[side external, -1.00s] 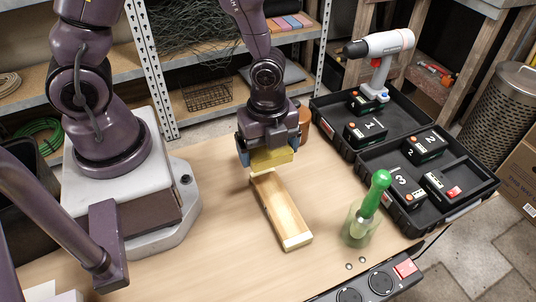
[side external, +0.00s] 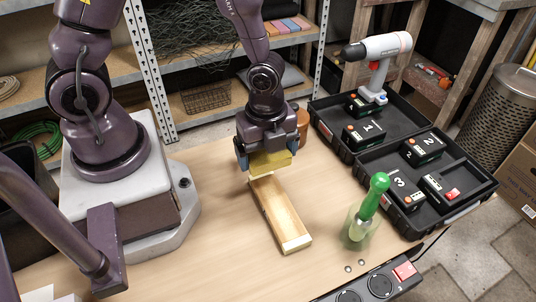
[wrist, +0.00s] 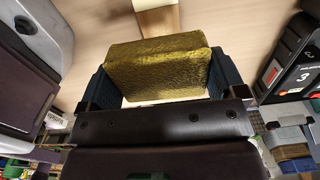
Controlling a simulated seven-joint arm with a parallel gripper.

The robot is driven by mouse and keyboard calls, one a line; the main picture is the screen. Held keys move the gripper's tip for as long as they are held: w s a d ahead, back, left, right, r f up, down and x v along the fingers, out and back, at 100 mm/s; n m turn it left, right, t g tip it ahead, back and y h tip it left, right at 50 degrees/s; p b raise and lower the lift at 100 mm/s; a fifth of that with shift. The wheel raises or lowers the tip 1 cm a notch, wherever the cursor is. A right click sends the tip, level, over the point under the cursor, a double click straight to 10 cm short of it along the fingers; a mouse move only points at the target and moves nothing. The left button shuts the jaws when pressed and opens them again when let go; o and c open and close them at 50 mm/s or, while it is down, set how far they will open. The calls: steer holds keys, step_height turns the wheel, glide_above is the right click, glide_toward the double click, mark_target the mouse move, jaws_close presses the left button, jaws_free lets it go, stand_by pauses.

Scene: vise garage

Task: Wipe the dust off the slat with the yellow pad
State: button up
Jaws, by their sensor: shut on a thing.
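My gripper (side external: 268,165) is shut on the yellow pad (side external: 270,162), with one finger on each side of it. The pad also fills the middle of the wrist view (wrist: 158,68). The wooden slat (side external: 281,212) lies on the bench, running from under the pad toward the front, with a pale block at its near end. The pad is over or at the slat's far end; I cannot tell whether it touches. The slat's far end is hidden behind the pad. In the wrist view only a short piece of the slat (wrist: 157,20) shows. I cannot make out the dust clearly.
A black case (side external: 395,150) with numbered batteries and a drill is at the right. A power strip (side external: 378,283) lies at the front edge. Bench left of the slat is clear.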

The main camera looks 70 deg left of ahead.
mark_target(266, 184)
steer(key=shift+f, duration=2.95)
steer(key=shift+d+f, duration=0.2)
steer(key=shift+f, duration=0.65)
steer(key=shift+d+r, duration=0.1)
steer(key=shift+d, duration=0.7)
steer(key=shift+c, duration=0.3)
steer(key=shift+d, duration=0.4)
steer(key=shift+s+d, duration=0.1)
steer(key=shift+d, duration=4.2)
steer(key=shift+a, duration=5.8)
steer(key=shift+d+r, duration=0.1)
steer(key=shift+r, duration=3.85)
